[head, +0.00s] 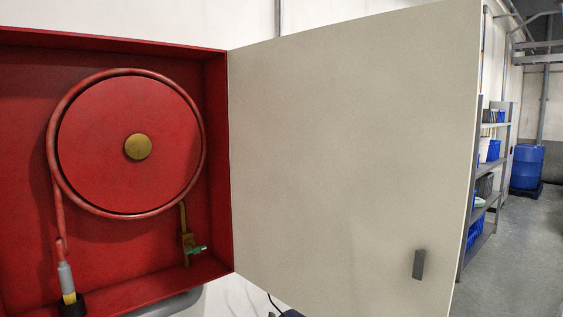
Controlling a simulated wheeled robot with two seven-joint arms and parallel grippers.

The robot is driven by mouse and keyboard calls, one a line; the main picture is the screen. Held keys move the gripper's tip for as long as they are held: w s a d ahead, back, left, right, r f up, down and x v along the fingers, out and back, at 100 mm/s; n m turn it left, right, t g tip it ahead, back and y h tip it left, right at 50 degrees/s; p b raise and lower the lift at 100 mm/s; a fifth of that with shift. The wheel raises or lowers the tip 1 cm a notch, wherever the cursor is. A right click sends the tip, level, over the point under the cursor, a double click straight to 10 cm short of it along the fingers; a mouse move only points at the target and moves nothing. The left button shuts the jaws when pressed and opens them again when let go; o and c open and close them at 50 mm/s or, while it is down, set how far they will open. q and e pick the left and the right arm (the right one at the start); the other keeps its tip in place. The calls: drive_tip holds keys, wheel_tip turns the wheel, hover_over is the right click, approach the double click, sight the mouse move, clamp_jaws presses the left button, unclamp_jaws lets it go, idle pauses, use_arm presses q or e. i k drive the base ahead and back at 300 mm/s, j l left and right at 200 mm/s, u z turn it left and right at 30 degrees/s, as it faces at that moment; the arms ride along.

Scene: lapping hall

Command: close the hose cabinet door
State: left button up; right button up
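The hose cabinet (218,100) is a red box on the white wall at the left, and it stands open. Inside it are a round red hose reel (100,150) with a brass hub (138,147), a hose nozzle (67,283) and a brass valve with a green handle (197,249). The cabinet door (340,140) is a pale beige panel hinged at the cabinet's right edge. It is swung wide open to the right. A small grey handle (419,264) sits low near its free edge. Neither of my grippers shows in the head view.
A grey shelf rack (487,205) with blue bins stands behind the door's free edge. A blue drum (527,167) is at the far right. Grey floor (520,260) lies clear at the right. A grey pipe (180,302) runs below the cabinet.

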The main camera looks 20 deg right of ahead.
sight(352, 142)
drive_tip(key=l+u, duration=0.25)
drive_tip(key=u, duration=0.15)
drive_tip(key=i+l+u, duration=0.1)
drive_tip(key=l+u, duration=0.15)
drive_tip(key=u, duration=0.2)
drive_tip(key=l+u, duration=0.25)
drive_tip(key=u, duration=0.15)
drive_tip(key=k+l, duration=0.1)
drive_tip(key=l, duration=1)
drive_tip(key=k+l, duration=0.15)
drive_tip(key=l, duration=0.4)
drive_tip(key=k+l, duration=0.1)
drive_tip(key=l, duration=1)
drive_tip(key=k+l, duration=0.15)
drive_tip(key=l, duration=0.4)
